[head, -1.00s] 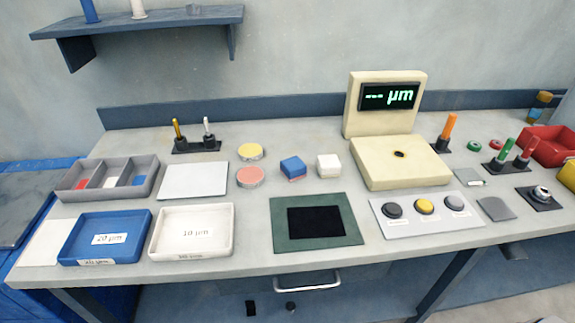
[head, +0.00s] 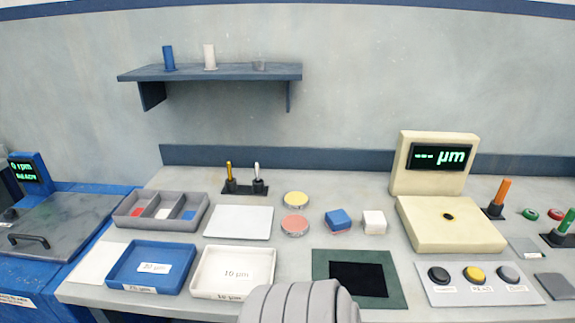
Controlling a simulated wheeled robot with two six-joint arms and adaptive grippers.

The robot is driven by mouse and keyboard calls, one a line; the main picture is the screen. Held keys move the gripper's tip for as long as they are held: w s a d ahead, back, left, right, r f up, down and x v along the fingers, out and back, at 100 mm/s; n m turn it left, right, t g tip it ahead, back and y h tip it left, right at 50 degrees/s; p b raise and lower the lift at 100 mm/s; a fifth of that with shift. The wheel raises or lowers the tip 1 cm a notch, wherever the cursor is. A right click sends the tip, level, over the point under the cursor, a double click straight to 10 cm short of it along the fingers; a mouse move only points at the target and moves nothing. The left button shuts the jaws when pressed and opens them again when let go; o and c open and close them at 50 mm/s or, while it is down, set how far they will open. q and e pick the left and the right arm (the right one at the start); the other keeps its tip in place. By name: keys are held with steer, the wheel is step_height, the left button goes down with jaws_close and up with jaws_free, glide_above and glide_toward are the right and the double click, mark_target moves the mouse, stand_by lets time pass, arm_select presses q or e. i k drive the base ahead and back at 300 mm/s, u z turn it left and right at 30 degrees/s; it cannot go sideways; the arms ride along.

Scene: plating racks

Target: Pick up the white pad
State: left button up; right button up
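A small white piece (head: 164,213) lies in the middle compartment of the grey three-part tray (head: 127,221) at the left of the bench. A red piece (head: 138,211) is in the left compartment and a blue piece (head: 189,215) in the right one. A white block (head: 373,222) stands on the bench right of a blue block (head: 337,220). I cannot tell which white item is the pad. Neither gripper is in view. A grey ribbed part, which looks like mine, rises at the bottom centre.
A blue tray (head: 116,284) marked 20 µm and a white tray (head: 196,290) marked 10 µm stand in front. Behind them lies a pale plate (head: 238,223). Yellow and pink discs (head: 295,199), a green mat (head: 318,270) and a µm gauge (head: 402,175) stand further right.

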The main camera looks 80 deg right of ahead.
mark_target(373, 223)
steer(key=u, duration=0.2)
steer(key=k, duration=0.95)
steer(key=z, duration=1.4)
